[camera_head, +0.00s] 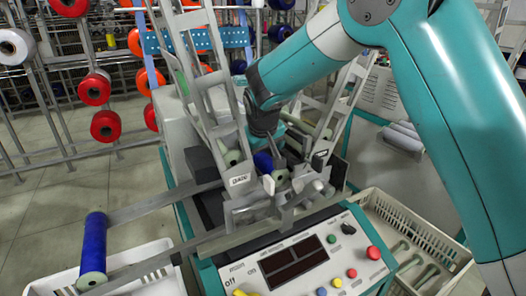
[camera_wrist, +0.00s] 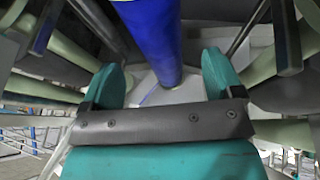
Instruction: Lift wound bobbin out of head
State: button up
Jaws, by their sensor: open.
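A blue wound bobbin (camera_head: 263,162) sits in the winding head (camera_head: 290,190) at the middle of the head view, with a pale green tube end beside it. My gripper (camera_head: 276,147) is right above and beside it, partly hidden by the machine's frames and my arm. In the wrist view the blue bobbin (camera_wrist: 152,38) lies in line with the gap between my two teal fingers (camera_wrist: 163,72), which are apart. Whether either finger touches it cannot be told.
Another blue bobbin (camera_head: 94,248) lies at the outer end of rails on the left, above a white crate (camera_head: 150,283). A crate (camera_head: 440,236) with several pale tubes stands at the right. Upright metal frames (camera_head: 208,85) crowd my gripper; a control panel (camera_head: 300,258) is in front.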

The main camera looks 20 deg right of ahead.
aim_at(264, 156)
jog(key=x, duration=0.5)
jog(key=shift+w+f, duration=0.1)
jog(key=shift+f, duration=0.25)
jog(key=shift+c, duration=0.5)
jog(key=c, duration=1)
